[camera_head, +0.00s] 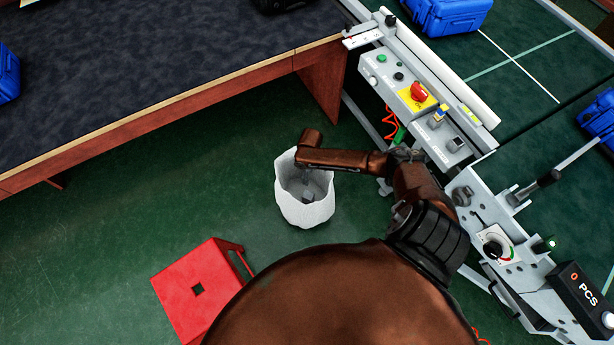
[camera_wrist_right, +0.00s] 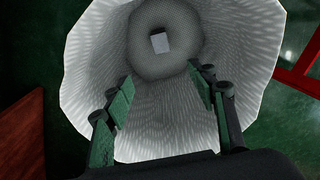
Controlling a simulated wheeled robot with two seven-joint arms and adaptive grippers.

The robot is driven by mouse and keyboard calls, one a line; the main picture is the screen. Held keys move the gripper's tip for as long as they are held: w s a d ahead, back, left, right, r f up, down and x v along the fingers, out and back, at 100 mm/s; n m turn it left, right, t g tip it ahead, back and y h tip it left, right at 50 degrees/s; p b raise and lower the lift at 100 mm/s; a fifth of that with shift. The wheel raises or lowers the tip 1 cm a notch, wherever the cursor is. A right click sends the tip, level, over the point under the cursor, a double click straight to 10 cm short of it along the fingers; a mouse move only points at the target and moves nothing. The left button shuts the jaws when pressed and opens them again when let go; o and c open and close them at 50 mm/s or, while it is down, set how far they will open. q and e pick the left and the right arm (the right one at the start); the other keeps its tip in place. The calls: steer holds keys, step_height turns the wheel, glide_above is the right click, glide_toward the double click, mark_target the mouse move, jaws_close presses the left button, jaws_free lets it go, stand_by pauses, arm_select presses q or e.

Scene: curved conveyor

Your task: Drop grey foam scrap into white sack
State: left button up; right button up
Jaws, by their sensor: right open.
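The white sack (camera_head: 306,210) stands open on the green floor in the head view. Its pale, ribbed inside (camera_wrist_right: 90,60) fills most of the right wrist view. The grey foam scrap (camera_wrist_right: 160,43) shows there as a small light rectangle deep inside the sack, apart from the fingers; I cannot tell whether it touches the bottom. My right gripper (camera_wrist_right: 160,80) is open and empty, pointing down into the sack mouth. In the head view my right arm reaches over the sack and partly covers its rim. My left gripper is out of view.
A red stool (camera_head: 190,287) stands front left of the sack. A dark-topped table (camera_head: 150,60) is at the back left. The conveyor (camera_head: 535,55) with its control panel (camera_head: 400,90) and blue cases (camera_head: 445,12) is on the right. Green floor is clear left of the sack.

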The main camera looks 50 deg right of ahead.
step_height(320, 180, up, 11)
steer(key=shift+f, duration=0.2)
stand_by(0.5)
